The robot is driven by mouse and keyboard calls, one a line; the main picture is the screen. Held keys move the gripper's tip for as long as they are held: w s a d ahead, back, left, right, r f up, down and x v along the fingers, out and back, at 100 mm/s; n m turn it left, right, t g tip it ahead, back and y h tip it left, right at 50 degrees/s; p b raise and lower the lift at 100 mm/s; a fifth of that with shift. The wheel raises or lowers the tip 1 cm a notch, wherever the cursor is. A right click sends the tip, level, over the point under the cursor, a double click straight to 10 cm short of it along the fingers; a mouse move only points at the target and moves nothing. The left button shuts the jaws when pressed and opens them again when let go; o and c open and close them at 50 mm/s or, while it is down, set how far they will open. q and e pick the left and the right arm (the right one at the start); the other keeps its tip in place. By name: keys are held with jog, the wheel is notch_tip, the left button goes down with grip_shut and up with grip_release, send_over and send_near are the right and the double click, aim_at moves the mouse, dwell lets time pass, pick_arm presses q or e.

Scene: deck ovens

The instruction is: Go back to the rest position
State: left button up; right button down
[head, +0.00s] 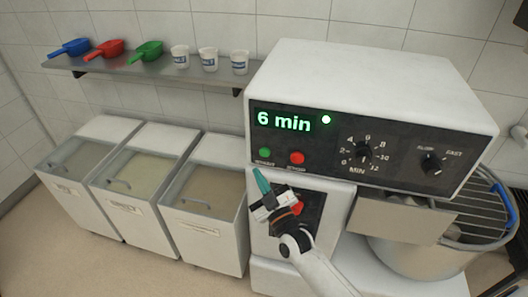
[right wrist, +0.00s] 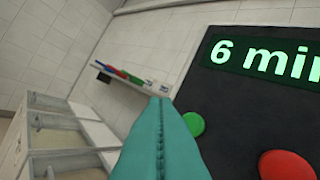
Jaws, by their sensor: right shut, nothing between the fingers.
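My right gripper (head: 262,182) is shut and empty, its teal fingers pressed together. In the head view its tips are just below the green start button (head: 265,152) on the mixer's control panel (head: 340,150). In the right wrist view the shut fingers (right wrist: 160,104) point up past the left side of the green button (right wrist: 188,125), and I cannot tell whether they touch anything. The red stop button (head: 297,158) is to the right of it. The display (head: 284,121) reads "6 min" and a small green light (head: 326,119) is lit. My left gripper is not in view.
The white mixer (head: 370,70) stands at the right, with a metal bowl (head: 430,250) and wire guard (head: 485,205) below. Several lidded bins (head: 215,235) stand at the left. A wall shelf (head: 160,70) holds coloured scoops (head: 110,48) and white cups (head: 208,58).

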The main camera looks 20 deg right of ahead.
dwell(0.5)
jog(key=s+d+f+m+g+b, duration=0.1)
jog(key=s+f+g, duration=0.25)
jog(key=f, duration=0.85)
jog(key=s+f+g+h+b, duration=0.1)
jog(key=s+f+g, duration=0.3)
jog(key=f, duration=0.8)
jog(key=s+d+f+m+g+b, duration=0.15)
jog(key=s+f, duration=0.45)
jog(key=f, duration=0.6)
jog(key=s+d+f+g, duration=0.1)
jog(key=s+f+g, duration=0.2)
jog(key=s+f, duration=0.4)
jog(key=s+d+f+m+g+h+b, duration=0.1)
jog(key=s+f+g, duration=0.3)
jog(key=s, duration=1.2)
jog(key=s+d+f+m+g+h, duration=0.1)
jog(key=s+f+g, duration=0.3)
jog(key=s+f, duration=0.6)
jog(key=shift+s+d, duration=0.5)
jog(key=shift+s, duration=0.7)
jog(key=shift+w+f+m, duration=0.1)
jog(key=shift+m, duration=0.15)
